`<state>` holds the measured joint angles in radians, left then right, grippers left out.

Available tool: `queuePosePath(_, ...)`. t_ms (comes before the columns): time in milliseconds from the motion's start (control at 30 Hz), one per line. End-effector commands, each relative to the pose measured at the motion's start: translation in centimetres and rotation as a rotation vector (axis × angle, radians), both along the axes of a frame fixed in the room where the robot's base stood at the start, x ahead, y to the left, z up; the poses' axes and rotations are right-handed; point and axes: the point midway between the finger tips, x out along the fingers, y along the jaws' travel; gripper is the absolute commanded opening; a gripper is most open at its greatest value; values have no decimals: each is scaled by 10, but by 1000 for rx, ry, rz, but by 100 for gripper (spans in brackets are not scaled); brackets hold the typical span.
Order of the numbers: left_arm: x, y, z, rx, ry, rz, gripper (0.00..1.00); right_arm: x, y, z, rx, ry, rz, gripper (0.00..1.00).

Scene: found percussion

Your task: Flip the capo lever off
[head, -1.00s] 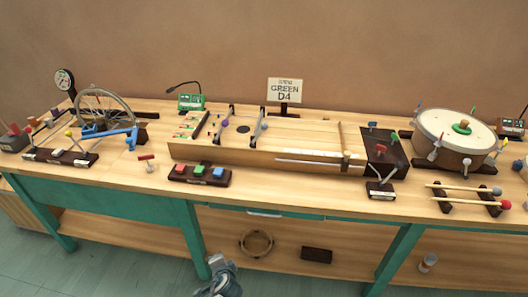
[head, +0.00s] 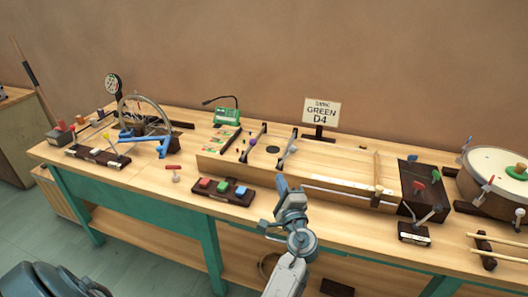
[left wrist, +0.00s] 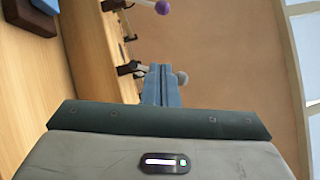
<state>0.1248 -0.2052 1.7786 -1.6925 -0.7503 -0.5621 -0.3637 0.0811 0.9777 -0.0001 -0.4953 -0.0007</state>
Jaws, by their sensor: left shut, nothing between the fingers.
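A long wooden soundboard box (head: 330,180) lies on the bench with two capo bars across its left part. The left capo bar (head: 257,137) carries a lever with a purple knob (left wrist: 163,7). The right capo bar (head: 287,149) carries a lever with a grey knob (left wrist: 182,77). My left gripper (head: 281,183) is shut and empty, in front of the box's near side in the head view. In the left wrist view its closed fingers (left wrist: 161,85) appear close to the grey knob and overlap part of that lever; contact cannot be told. My right gripper is not in view.
A block with red, green and blue buttons (head: 222,190) sits just left of my gripper. A bicycle wheel (head: 145,115) is at left, a drum (head: 490,180) at right.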

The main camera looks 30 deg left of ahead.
Motion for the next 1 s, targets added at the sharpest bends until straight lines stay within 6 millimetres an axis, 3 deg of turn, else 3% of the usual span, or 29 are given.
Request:
queuePosePath(467, 5, 3, 4, 8, 0, -1, 0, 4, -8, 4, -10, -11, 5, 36)
queuePosePath(567, 11, 10, 6, 9, 0, -1, 0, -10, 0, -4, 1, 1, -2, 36)
queuePosePath(800, 36, 36, 14, 11, 1, -1, 0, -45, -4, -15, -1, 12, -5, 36)
queuePosePath(933, 55, 57, 20, 11, 1, 2, 0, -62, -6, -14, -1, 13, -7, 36)
queuePosePath(1000, 66, 67, 23, 11, 2, 1, 0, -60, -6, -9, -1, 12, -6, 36)
